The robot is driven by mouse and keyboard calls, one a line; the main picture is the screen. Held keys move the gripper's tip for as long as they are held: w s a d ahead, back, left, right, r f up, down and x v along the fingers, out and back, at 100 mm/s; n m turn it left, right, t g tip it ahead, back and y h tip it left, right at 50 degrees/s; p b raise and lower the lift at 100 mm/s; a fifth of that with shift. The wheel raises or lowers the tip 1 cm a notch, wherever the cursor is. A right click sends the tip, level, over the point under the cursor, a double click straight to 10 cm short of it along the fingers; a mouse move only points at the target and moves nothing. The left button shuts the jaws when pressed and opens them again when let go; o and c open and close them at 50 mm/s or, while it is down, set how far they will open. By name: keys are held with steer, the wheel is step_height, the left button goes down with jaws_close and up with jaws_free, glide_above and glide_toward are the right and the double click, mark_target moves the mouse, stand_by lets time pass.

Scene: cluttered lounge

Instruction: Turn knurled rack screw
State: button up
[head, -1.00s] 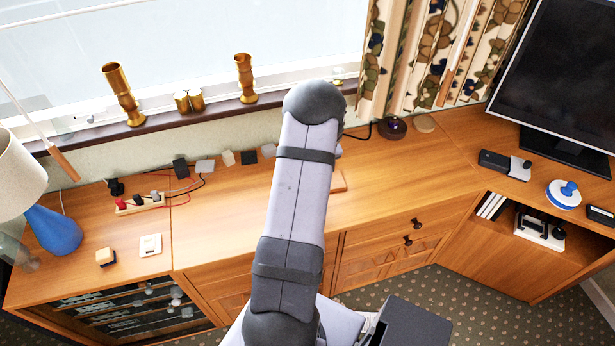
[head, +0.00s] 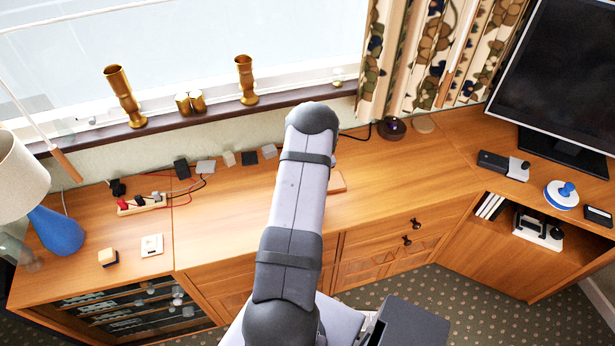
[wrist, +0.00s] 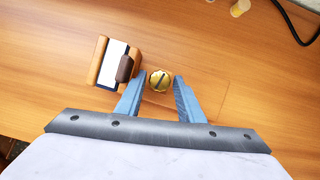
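A round gold knurled screw (wrist: 160,80) with a dark slot across its head shows in the wrist view, on the wooden top. My gripper (wrist: 159,82) is open, with its blue-grey fingers on either side of the screw and a narrow gap visible on each side. How far the fingertips are above the wood is hard to tell. In the head view my arm hides the gripper and the screw.
A wood-edged block with a white face and brown grip (wrist: 115,64) lies just left of the left finger. Wood to the right is clear. Two brass vases (head: 124,98) stand on the sill.

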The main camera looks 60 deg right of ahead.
steer(key=shift+f, duration=0.1)
steer(key=shift+c, duration=0.4)
steer(key=c, duration=0.7)
steer(key=shift+d+f+n+b, duration=0.2)
steer(key=shift+n+b, duration=0.4)
steer(key=shift+b, duration=0.25)
steer(key=shift+a+r+n+t+y+b, duration=0.1)
steer(key=shift+r+n+t+y+b, duration=0.2)
steer(key=shift+n, duration=0.5)
steer(key=shift+f, duration=0.1)
steer(key=o, duration=0.8)
